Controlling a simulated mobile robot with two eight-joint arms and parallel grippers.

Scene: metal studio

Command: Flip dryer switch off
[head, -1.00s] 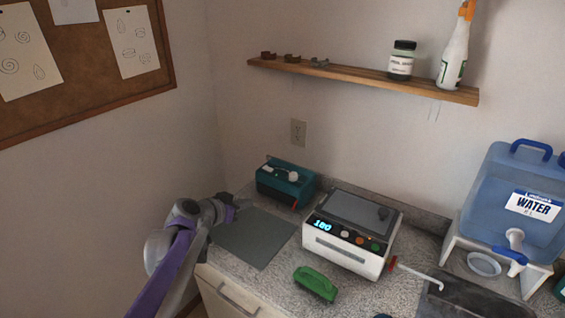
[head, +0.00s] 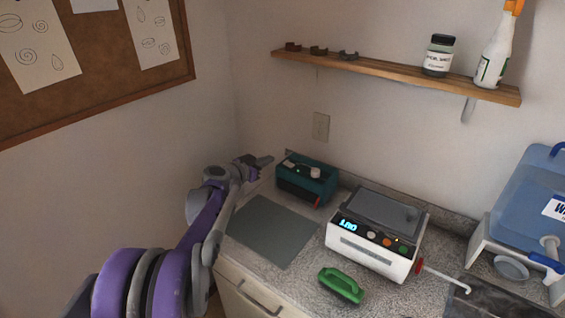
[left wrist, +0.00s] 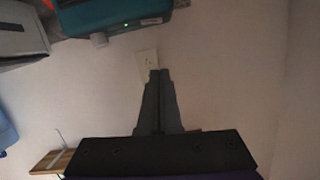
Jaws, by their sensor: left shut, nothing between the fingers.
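A teal box-shaped device (head: 307,187) stands at the back of the counter against the wall. It has a pale round knob (head: 315,172) on top, a small green light and a red part low at its right front. No label says whether it is the dryer. My left gripper (head: 268,160) is shut and empty, in the air just left of the teal device and apart from it. In the left wrist view the shut fingers (left wrist: 160,76) point toward the wall outlet, with the teal device (left wrist: 110,14) and its green light above them. My right gripper is not in view.
A white machine (head: 376,243) with a lit display stands right of the teal device. A grey mat (head: 270,232) and a green-handled tool (head: 341,284) lie on the counter. A wall shelf (head: 400,75) holds bottles. A blue water container (head: 525,195) is at the right.

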